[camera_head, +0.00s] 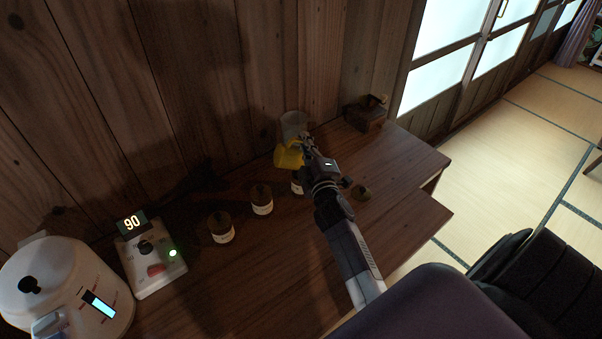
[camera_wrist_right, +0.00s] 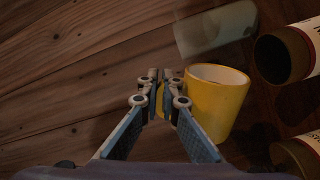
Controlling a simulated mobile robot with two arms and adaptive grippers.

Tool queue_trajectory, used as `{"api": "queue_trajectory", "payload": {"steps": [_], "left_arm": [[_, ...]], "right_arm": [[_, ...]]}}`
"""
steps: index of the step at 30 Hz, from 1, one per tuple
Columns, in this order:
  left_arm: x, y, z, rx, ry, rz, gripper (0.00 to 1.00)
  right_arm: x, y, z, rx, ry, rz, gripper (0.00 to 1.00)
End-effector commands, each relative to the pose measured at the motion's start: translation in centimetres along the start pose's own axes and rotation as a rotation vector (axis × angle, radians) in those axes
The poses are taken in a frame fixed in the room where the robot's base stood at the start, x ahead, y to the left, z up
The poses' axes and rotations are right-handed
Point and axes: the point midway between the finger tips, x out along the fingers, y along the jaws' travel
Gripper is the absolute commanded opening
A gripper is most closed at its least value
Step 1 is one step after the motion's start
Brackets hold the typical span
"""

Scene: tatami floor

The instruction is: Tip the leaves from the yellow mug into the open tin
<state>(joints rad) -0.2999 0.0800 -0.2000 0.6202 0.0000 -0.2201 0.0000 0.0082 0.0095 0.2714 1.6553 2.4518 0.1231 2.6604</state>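The yellow mug (camera_head: 288,157) is near the back of the wooden counter, beside a clear glass. My right gripper (camera_head: 307,143) is at the mug's right side. In the right wrist view the fingers (camera_wrist_right: 158,92) are closed on the handle of the mug (camera_wrist_right: 217,100). I cannot tell whether the mug is clear of the counter, and no leaves show inside it. Three labelled tins stand in a row: one partly behind my gripper (camera_head: 297,186), a middle one (camera_head: 262,200) and a left one (camera_head: 221,228). My left gripper is out of view.
The clear glass (camera_head: 292,124) stands close behind the mug. A small round dark object (camera_head: 361,192) lies right of my arm. A wooden box (camera_head: 366,113) is at the back right. A control unit (camera_head: 149,259) and white kettle (camera_head: 62,283) stand left. The wall rises behind.

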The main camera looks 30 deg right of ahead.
Motion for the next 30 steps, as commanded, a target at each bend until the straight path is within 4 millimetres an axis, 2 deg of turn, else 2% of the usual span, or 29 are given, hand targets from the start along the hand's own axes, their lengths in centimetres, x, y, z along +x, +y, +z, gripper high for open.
{"api": "queue_trajectory", "payload": {"steps": [30], "left_arm": [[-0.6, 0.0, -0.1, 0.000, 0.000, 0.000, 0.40]], "right_arm": [[0.0, 0.3, 1.3, 0.138, 0.001, 0.002, 0.00]]}}
